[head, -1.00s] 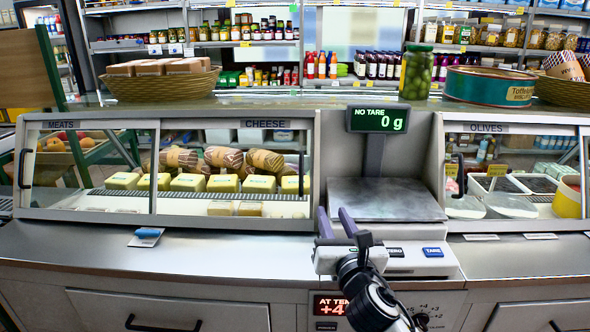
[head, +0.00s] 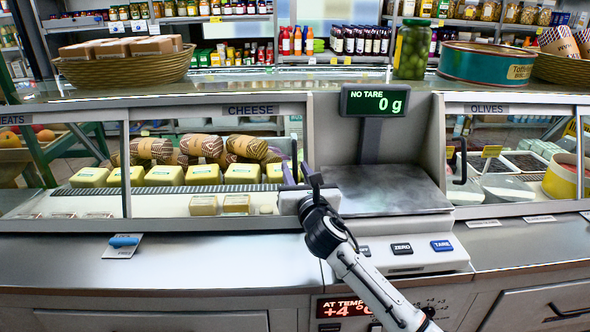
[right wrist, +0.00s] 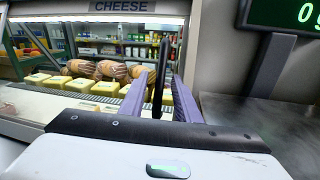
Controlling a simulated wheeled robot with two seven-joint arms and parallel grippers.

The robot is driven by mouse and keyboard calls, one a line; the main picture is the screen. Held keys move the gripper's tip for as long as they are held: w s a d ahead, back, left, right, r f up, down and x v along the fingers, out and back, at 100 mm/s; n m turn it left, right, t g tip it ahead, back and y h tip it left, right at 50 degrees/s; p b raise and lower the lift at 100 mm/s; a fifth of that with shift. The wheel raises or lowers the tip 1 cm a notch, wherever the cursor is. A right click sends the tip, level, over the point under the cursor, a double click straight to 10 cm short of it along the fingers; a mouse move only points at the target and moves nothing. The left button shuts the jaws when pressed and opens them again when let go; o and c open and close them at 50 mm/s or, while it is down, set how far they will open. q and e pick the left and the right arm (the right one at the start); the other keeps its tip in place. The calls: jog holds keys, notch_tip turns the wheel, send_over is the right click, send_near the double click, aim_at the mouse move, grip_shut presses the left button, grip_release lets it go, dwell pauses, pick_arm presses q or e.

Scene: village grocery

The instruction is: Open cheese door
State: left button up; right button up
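The cheese door (head: 215,210) is a glass sliding front under the CHEESE label, with cheeses and wrapped sausages behind it. It appears closed. Its dark vertical handle (right wrist: 161,72) stands between the two purple fingers of my right gripper (right wrist: 160,80) in the right wrist view. The fingers are open, with a gap on each side of the handle. In the head view my right gripper (head: 295,168) is at the right end of the cheese door, and it partly hides the handle. My left gripper is not in view.
The scale (head: 390,190) stands just right of my right gripper, with its display (head: 375,101) above. The olives case (head: 520,205) is farther right. A small blue item (head: 124,240) lies on the counter at left. The steel counter front is otherwise largely clear.

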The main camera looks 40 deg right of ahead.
jog(key=shift+w+d, duration=0.15)
jog(key=shift+w, duration=0.3)
grip_shut()
